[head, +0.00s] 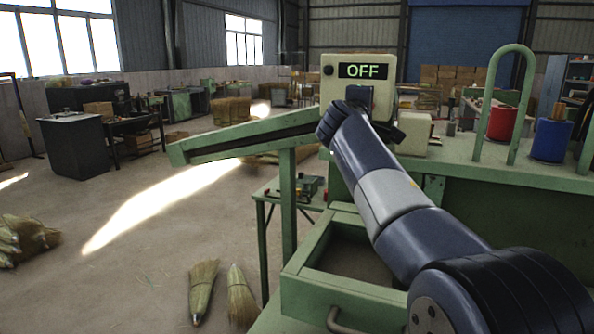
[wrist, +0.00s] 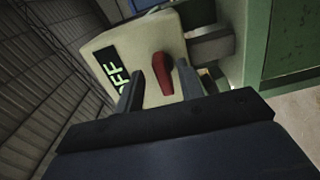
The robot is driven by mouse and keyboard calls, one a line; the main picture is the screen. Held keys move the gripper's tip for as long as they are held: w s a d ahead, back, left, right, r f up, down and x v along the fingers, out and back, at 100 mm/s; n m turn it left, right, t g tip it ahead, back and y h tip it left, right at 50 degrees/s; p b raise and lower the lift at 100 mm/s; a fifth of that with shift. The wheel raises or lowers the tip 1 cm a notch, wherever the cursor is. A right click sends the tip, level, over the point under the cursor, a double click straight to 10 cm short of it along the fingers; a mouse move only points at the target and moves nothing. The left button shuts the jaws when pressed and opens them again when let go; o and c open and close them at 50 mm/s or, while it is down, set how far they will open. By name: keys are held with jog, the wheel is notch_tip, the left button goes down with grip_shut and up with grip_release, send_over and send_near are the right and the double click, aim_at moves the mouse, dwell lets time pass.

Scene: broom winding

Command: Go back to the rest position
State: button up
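My gripper (wrist: 158,88) is in front of the control box (wrist: 115,45), with one finger on each side of the red lever (wrist: 162,73) in the wrist view. The fingers stand apart, with gaps visible beside the lever, so it is open. In the head view, the cream box (head: 381,94) has a black display (head: 367,71) that reads OFF. My arm reaches up from the lower right to the box and hides the lever and the fingertips there.
The green machine bench (head: 470,173) carries a green hoop (head: 520,62), a red spool (head: 502,122) and a blue spool (head: 551,140). A sloping green chute (head: 240,137) extends left. Broom heads (head: 203,285) lie on the floor. The floor at left centre is open.

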jog(key=p+x, duration=0.1)
jog(key=x, duration=0.2)
jog(key=shift+w, duration=0.25)
jog(key=shift+w+d+r+n+p, duration=0.1)
jog(key=shift+w+r+n+p, duration=0.1)
jog(key=shift+n+p, duration=0.35)
jog(key=shift+s+r+n+p, duration=0.2)
jog(key=shift+n+p, duration=0.65)
jog(key=shift+n, duration=0.1)
jog(key=n+p, duration=0.3)
jog(key=shift+w+r+n, duration=0.1)
jog(key=shift+n, duration=0.2)
jog(key=shift+n+p, duration=0.35)
jog(key=shift+n, duration=0.15)
